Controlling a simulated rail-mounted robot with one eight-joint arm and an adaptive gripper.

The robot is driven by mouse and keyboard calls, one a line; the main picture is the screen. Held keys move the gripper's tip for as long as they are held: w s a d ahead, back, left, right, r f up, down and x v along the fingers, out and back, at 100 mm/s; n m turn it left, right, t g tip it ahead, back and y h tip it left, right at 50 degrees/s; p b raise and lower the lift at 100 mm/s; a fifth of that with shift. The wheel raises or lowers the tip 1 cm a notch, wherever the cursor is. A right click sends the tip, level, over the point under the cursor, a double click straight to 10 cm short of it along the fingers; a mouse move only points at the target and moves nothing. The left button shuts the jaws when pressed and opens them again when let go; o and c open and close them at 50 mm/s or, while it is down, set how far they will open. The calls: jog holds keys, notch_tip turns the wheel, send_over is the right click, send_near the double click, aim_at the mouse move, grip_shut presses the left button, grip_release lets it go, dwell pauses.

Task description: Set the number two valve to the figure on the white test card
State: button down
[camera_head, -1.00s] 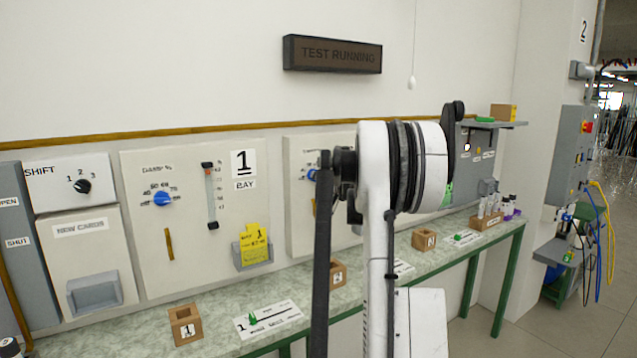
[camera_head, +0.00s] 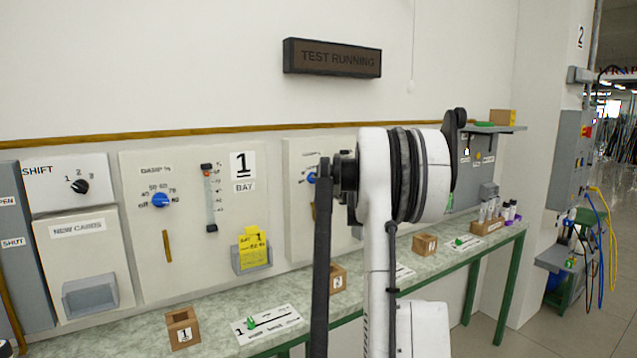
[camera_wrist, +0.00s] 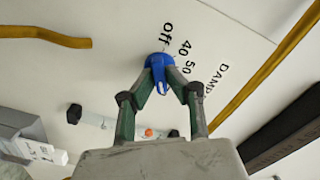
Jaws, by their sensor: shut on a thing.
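In the wrist view my gripper (camera_wrist: 160,88) is shut on a blue valve knob (camera_wrist: 157,61) on a white panel. The printed scale beside it shows "Off", 40 and 50, with more figures running on. My fingers cover part of the knob, so its pointer setting is unclear. In the head view a sliver of the blue knob (camera_head: 311,178) on the second panel (camera_head: 296,215) shows beside my arm, which hides my gripper. A white card (camera_wrist: 41,151) sits by a grey holder in the wrist view; its writing is too small to read.
The bay 1 panel (camera_head: 140,235) has its own blue knob (camera_head: 161,200), a slider (camera_head: 209,195) and a yellow card (camera_head: 253,246). A bench (camera_head: 225,338) with wooden blocks and white labels runs below. A dark "TEST RUNNING" sign (camera_head: 332,58) hangs above.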

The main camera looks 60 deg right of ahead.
dwell(0.4)
jog(key=c, duration=1.8)
grip_release()
jog(key=shift+o, duration=0.2)
jog(key=v, duration=1.2)
